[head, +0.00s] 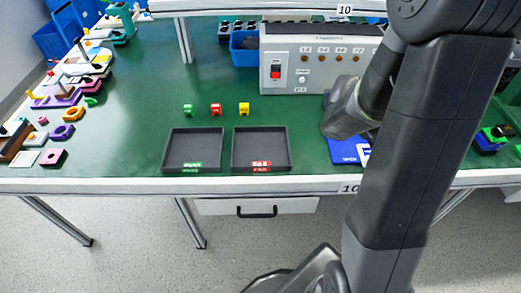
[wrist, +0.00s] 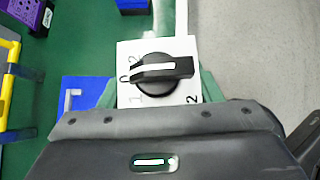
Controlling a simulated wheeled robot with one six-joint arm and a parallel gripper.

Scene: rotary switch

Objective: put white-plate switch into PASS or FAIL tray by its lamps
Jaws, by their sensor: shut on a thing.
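The white-plate switch (wrist: 158,72) shows in the wrist view, with a black knob whose white line lies roughly level across the plate. My gripper (wrist: 158,98) is shut on it, with greenish fingers at both sides of the plate. In the head view my gripper is mostly hidden behind my arm. The tray with a green label (head: 193,131) and the tray with a red label (head: 261,130) are empty, side by side at the front. The grey test box (head: 320,60) has a row of lamps (head: 324,59); I cannot tell whether any is lit.
A blue mat (head: 343,151) with white marks lies near the front edge, right of the trays. Green, red and yellow small parts (head: 216,110) stand behind the trays. Several coloured pieces fill the table's left side. Green table between is clear.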

